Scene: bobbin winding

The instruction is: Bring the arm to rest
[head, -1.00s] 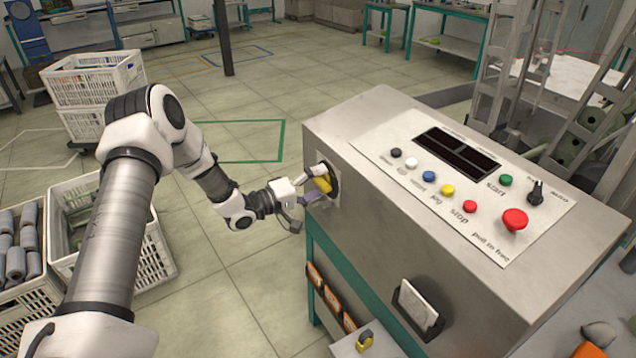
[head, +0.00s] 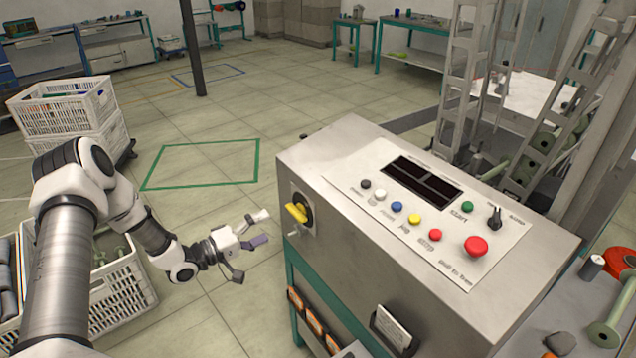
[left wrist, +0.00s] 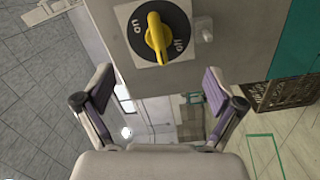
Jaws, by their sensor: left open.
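My left gripper (head: 262,229) is open and empty in the head view, a short way left of the machine cabinet (head: 345,150) and apart from it. The yellow rotary switch (head: 297,212) sits on the cabinet's left side face. In the left wrist view my left gripper (left wrist: 158,100) shows both fingers spread with nothing between them. The switch knob (left wrist: 157,38) is beyond the fingertips there, on a dark plate with labels around it. Its handle lies roughly along the picture's vertical. My right gripper is not in view.
The cabinet top has a panel with a dark display (head: 424,181), several coloured buttons and a red emergency button (head: 476,246). White crates (head: 66,106) stand at the left, one beside my left arm. Open floor with a green outline (head: 203,165) lies behind the gripper.

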